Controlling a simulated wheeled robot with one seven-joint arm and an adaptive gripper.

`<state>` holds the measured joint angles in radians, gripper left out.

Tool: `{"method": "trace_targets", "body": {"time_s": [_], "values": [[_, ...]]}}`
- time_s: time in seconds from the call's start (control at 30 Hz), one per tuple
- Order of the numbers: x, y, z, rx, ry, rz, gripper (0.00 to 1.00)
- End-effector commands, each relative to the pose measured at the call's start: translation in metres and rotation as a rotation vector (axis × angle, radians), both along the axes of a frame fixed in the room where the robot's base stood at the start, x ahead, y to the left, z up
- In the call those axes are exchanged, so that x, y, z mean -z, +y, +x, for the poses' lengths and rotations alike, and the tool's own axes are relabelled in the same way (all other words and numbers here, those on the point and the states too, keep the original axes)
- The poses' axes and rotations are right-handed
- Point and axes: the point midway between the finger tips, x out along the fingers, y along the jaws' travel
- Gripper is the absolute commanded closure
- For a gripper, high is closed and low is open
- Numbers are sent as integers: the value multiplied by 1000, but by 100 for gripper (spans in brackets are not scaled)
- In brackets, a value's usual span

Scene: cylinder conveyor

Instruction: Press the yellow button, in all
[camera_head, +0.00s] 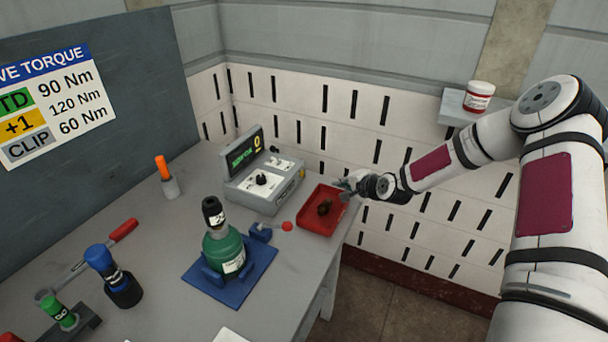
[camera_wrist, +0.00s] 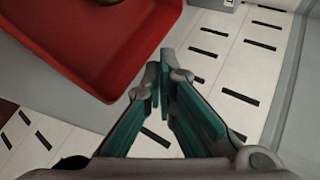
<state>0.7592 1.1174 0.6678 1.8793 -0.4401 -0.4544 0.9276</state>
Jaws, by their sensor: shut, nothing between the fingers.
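A grey control box (camera_head: 262,187) with a tilted display showing green and yellow characters (camera_head: 245,149) stands at the back of the bench. Its top carries dark knobs or switches. I cannot clearly make out a yellow button on it; a small yellowish mark shows on its right side. My gripper (camera_head: 346,187) is to the right of the box, apart from it, by the right edge of a red tray. In the wrist view, my gripper (camera_wrist: 160,80) is shut and empty, with the tray's red wall to its left.
The red tray (camera_head: 340,194) holds a dark brown object (camera_head: 324,207). A green bottle (camera_head: 224,250) stands on a blue base in front of the box. A shelf with a white and red jar (camera_head: 478,96) is on the right wall. Tools (camera_head: 106,270) stand at left.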

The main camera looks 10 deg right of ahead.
Motion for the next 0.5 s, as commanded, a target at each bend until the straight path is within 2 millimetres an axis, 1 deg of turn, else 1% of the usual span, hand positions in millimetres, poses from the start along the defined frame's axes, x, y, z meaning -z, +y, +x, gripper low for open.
{"method": "trace_targets", "body": {"time_s": [0.37,0.5], "values": [[1,0,1,4,-1,5,100],[1,4,4,2,-1,5,100]]}}
